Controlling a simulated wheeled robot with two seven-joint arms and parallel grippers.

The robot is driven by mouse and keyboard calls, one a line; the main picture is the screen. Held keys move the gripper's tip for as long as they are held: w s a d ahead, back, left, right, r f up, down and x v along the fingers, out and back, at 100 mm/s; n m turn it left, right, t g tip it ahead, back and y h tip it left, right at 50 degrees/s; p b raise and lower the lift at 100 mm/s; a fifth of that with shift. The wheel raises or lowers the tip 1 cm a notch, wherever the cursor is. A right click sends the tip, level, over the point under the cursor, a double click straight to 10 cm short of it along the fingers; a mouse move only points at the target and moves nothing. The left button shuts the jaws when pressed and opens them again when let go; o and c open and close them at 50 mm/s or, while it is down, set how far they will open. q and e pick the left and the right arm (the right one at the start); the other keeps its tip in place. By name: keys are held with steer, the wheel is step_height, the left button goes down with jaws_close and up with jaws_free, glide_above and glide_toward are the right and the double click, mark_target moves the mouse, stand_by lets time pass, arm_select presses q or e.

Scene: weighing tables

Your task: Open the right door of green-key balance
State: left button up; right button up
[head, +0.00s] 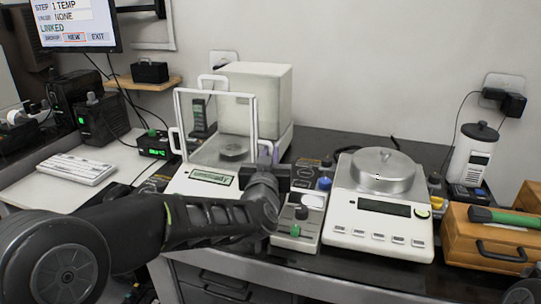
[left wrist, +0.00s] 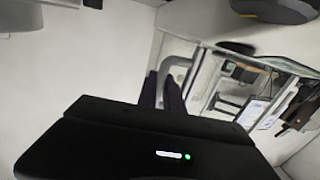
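The enclosed balance (head: 214,177) stands at the middle of the bench, with a clear-walled weighing chamber and a display in front. White loop handles (head: 176,141) show at its left and top. Its right door is largely hidden in the head view, and I cannot make out a green key. My left gripper (head: 277,172) is at the chamber's right side. In the left wrist view, its two dark fingers (left wrist: 162,92) stand close together at a pale loop handle (left wrist: 182,66). A pale strip shows between them; I cannot tell whether they grip it. My right gripper is not in view.
An open-pan balance (head: 375,238) with a round metal pan stands right of a small box with knobs (head: 297,228). Free bench is scarce near the gripper.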

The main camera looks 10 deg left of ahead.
arm_select(q)
jaws_close()
stand_by(1.0)
steer(key=shift+w, duration=0.1)
